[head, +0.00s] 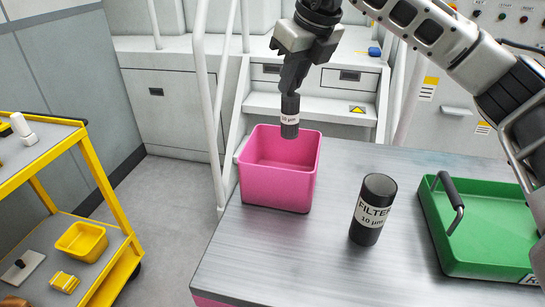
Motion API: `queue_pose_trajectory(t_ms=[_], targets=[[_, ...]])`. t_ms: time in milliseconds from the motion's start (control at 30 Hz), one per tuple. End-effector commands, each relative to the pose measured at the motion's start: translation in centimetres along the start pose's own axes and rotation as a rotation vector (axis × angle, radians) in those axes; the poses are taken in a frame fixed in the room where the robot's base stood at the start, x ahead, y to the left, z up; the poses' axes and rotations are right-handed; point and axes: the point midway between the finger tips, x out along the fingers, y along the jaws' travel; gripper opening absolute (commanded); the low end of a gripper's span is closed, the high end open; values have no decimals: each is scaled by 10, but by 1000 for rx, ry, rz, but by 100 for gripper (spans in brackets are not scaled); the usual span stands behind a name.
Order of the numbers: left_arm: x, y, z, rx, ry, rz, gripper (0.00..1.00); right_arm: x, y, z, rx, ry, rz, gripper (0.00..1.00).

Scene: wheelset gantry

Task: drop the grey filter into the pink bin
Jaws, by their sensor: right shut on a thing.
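The pink bin (275,187) stands at the far left corner of the metal table and looks empty where its inside shows. My right gripper (291,92) comes in from above, pointing down, and is shut on a small dark grey filter (290,128) with a white label. The filter hangs upright, its lower end over the back right part of the bin's opening in the picture. A larger dark cylinder labelled "FILTER 10 µm" (372,212) stands upright on the table to the right of the bin. My left gripper is not in view.
A green tray (455,258) with a dark handle lies on the table's right side. The metal table (290,258) is clear at its front. A yellow cart (95,175) with a small yellow bin (82,241) stands at left. White steps and handrails (207,90) rise behind the table.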

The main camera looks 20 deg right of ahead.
Motion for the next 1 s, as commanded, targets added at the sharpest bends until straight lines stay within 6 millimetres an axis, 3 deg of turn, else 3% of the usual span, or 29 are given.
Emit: queue_pose_trajectory(t_ms=[300,600,933,967,1000], targets=[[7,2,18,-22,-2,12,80,24,0,-11,0,0,0,0],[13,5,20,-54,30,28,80,53,0,-22,1,0,0,0],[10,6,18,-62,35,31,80,54,0,-23,1,-1,0,0],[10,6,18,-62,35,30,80,54,0,-23,1,-1,0,26],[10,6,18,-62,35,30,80,54,0,-23,1,-1,0,37]])
